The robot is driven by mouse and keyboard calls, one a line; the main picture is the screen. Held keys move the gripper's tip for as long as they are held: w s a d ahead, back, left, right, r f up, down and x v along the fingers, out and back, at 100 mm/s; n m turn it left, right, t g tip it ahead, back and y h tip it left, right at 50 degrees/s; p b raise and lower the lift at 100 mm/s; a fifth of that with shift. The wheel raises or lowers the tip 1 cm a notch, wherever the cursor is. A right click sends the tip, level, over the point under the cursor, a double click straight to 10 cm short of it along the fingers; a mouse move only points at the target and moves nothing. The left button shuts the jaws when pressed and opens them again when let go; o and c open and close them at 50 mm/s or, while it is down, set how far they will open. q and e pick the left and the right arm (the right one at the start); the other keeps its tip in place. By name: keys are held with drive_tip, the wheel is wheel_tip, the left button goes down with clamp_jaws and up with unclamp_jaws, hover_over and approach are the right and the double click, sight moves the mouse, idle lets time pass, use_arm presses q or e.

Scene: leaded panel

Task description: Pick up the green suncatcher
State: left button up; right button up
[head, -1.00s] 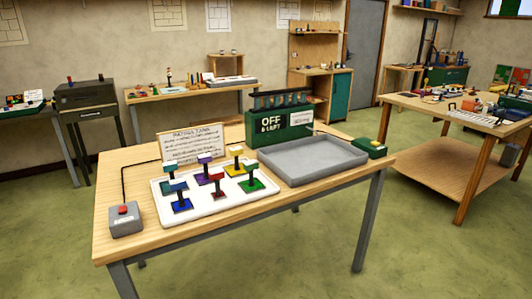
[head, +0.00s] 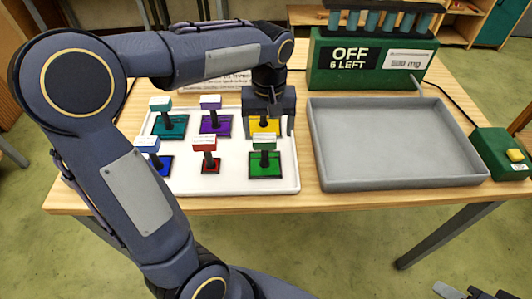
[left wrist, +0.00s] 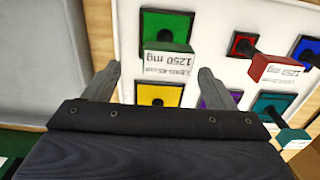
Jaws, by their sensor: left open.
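The green suncatcher (head: 266,165) is a green square panel with a dark post and a green-topped label block, at the front right of the white tray (head: 225,187). In the left wrist view it (left wrist: 165,22) lies ahead of the fingers, its label reading 1250 mg. My left gripper (head: 268,130) is open and empty, pointing down over the yellow suncatcher (head: 264,125), just behind the green one. In the left wrist view the yellow panel (left wrist: 160,96) shows between the fingers. Dark parts at the bottom right corner may be my right gripper (head: 475,292), mostly cut off.
Teal, purple, blue and red suncatchers (head: 206,165) stand close by on the tray. An empty grey tray (head: 400,183) lies to the right. A green box (head: 330,75) reading "OFF 6 LEFT" stands behind it, and a green box with a yellow button (head: 497,150) at the right.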

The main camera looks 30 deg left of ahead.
sight(265, 146)
use_arm(q)
drive_tip(key=f, duration=0.4)
drive_tip(key=s+f, duration=0.1)
drive_tip(key=f, duration=0.1)
drive_tip(key=shift+a+f, duration=0.15)
drive_tip(key=shift+a, duration=0.1)
drive_tip(key=c, duration=1.2)
